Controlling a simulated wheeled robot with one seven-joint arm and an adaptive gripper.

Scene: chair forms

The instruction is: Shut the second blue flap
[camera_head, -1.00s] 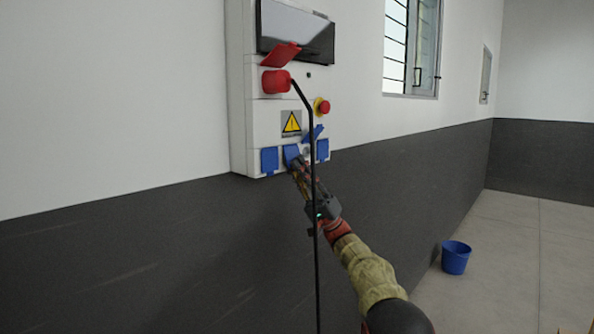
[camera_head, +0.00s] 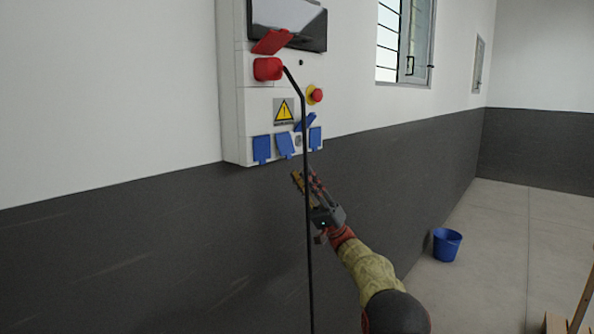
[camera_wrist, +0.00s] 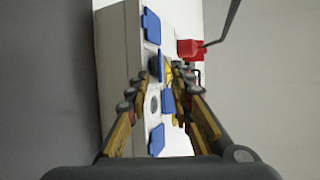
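A row of blue flaps is on the lower face of a white wall box (camera_head: 232,100). The first flap (camera_head: 262,149) hangs down. The second blue flap (camera_head: 285,145) hangs tilted, its lower edge standing off the box. The third flap (camera_head: 305,122) is raised, with a round socket below it. The fourth flap (camera_head: 315,138) hangs down at the right. My gripper (camera_head: 304,175) is below the second and third flaps, apart from them, fingers spread and empty. In the wrist view the sideways second flap (camera_wrist: 155,66) is partly hidden by a finger.
A red plug (camera_head: 267,69) with a black cable (camera_head: 304,115) hangs in front of the box and passes before my gripper. A red emergency button (camera_head: 317,95) is above the flaps. A blue bucket (camera_head: 447,244) stands on the floor at right.

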